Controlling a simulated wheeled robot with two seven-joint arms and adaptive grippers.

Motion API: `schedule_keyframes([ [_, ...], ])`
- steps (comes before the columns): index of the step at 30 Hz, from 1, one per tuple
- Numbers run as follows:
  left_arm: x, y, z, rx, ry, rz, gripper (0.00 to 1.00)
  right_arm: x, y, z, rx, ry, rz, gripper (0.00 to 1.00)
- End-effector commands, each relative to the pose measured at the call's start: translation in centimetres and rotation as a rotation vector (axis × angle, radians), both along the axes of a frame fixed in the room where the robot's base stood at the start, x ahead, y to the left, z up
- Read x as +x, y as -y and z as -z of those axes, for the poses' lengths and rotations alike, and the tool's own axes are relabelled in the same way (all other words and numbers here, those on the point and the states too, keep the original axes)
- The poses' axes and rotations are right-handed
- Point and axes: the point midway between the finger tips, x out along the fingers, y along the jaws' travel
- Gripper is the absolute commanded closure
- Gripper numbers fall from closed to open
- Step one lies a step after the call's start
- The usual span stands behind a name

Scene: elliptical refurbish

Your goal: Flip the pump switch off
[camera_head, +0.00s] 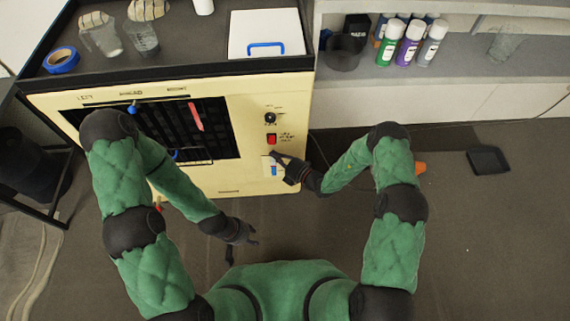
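A cream machine panel (242,113) faces me. On its right side are a black knob (270,118), a red rocker switch (272,139) below it, and a small white plate with a blue and red part (273,170) lower down. The labels are too small to read, so I cannot tell which one is the pump switch. My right gripper (275,157) is at the panel, just below the red switch and over part of the white plate. I cannot tell whether it touches. My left gripper (243,246) is open and empty, low in front of the machine.
On the machine top are blue tape (61,59), clear cups (142,39) and a white box with a blue handle (266,35). Spray cans (411,42) stand on the right shelf. A black tray (488,160) and an orange object (420,168) lie on the floor, otherwise mostly clear at right.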

Motion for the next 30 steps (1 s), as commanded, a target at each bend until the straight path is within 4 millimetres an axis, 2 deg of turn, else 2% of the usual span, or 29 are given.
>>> schedule_keyframes([
  [3, 0.0, 0.0, 0.9, 0.0, 0.0, 0.0, 0.6, 1.8, 0.2, 0.4, -0.001, 0.005, 0.004, 1.0],
  [9, 0.0, 0.0, 1.4, 0.0, 0.0, 0.0, 0.6, 3.1, 0.2, 0.5, 0.0, 0.003, 0.003, 1.0],
  [21, 0.0, 0.0, 1.4, 0.0, 0.0, 0.0, 0.6, 3.3, 0.3, 0.5, 0.0, 0.006, 0.003, 1.0],
  [28, 0.0, 0.0, 3.5, 0.0, 0.0, 0.0, 0.6, 4.1, 0.2, 1.6, 0.0, 0.124, 0.003, 1.0],
  [30, 0.0, 0.0, 3.1, 0.0, -0.001, 0.0, 0.6, 4.1, 0.3, 1.1, -0.001, 0.125, 0.003, 1.0],
])
